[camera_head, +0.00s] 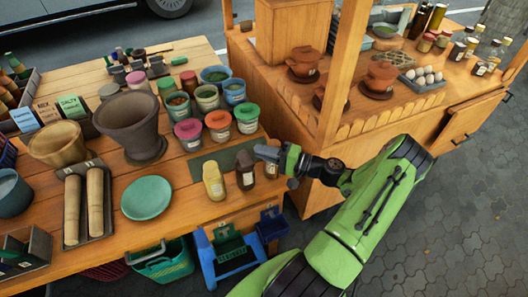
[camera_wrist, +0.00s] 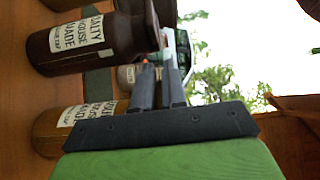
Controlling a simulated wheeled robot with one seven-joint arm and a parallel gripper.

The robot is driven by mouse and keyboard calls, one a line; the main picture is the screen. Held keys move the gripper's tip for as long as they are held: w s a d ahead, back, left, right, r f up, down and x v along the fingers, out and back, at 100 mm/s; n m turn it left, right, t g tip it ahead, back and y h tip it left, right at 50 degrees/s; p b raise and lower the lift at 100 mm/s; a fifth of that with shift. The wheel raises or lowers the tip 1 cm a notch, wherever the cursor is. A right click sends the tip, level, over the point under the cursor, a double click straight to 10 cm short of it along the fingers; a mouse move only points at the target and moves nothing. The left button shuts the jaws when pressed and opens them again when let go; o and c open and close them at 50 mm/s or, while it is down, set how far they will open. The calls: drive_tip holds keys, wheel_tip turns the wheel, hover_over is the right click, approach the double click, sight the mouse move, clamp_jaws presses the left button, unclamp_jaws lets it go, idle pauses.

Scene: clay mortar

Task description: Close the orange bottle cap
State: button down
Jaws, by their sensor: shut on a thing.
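In the wrist view, which is turned sideways, my fingers (camera_wrist: 166,78) are close together. A small orange patch (camera_wrist: 146,64), probably the cap, shows at their tips. The fingers hide the rest, and I cannot tell how the cap sits on its bottle. A labelled bottle (camera_wrist: 128,74) shows partly behind them.
Lidded jars (camera_head: 218,124) stand behind the row. A green plate (camera_head: 146,198) lies left. A wooden counter (camera_head: 312,160) is close on the right.

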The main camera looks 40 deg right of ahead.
drive_tip(key=c, duration=1.3)
unclamp_jaws()
drive_tip(key=shift+f, duration=0.1)
drive_tip(key=shift+o, duration=0.2)
